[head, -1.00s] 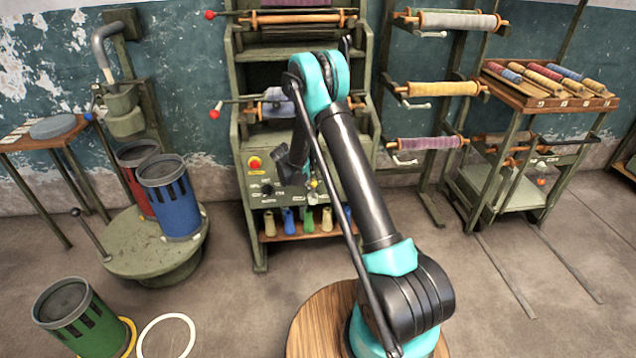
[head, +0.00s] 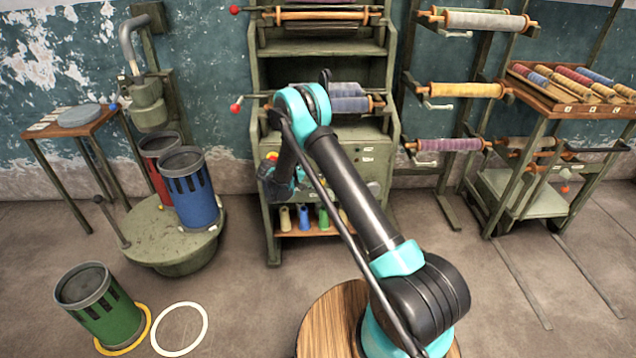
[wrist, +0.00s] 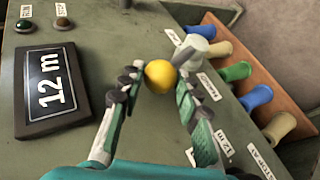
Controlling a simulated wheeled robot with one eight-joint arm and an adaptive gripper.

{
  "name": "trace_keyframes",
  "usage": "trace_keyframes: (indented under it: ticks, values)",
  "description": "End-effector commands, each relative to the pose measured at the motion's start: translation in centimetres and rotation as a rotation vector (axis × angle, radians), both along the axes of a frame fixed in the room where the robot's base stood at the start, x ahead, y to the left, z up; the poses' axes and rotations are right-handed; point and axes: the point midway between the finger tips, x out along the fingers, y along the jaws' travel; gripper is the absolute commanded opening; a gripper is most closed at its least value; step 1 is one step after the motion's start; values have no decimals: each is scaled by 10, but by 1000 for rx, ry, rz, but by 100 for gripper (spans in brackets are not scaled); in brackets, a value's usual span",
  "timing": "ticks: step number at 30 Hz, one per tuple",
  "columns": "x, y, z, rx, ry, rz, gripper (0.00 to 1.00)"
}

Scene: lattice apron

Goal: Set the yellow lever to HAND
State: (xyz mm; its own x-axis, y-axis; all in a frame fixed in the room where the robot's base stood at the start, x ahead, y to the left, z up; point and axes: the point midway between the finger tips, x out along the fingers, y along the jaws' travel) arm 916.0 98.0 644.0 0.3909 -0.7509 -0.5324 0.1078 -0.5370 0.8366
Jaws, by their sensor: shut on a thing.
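In the wrist view the yellow lever's ball knob (wrist: 161,76) sits between the two fingertips of my gripper (wrist: 157,88), which is shut on it. The lever's grey shaft runs from the knob up and right to a pale round hub on the green panel (wrist: 150,40). In the head view my gripper is in front of the machine's panel (head: 370,165), and the lever is hidden behind my arm.
A dark display reading 12 m (wrist: 53,90) and RUN and STOP buttons are on the panel. Several coloured spools stand on a wooden shelf (wrist: 285,85) beside it. In the head view a round stand (head: 165,240) with red and blue bins is at left.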

Motion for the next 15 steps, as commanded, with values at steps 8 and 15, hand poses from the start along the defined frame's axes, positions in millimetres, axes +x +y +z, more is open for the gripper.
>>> trace_keyframes:
  ticks: [8,15]
  values:
    - [0,2,-1,3,1,4,0]
    - [0,2,-1,3,1,3,54]
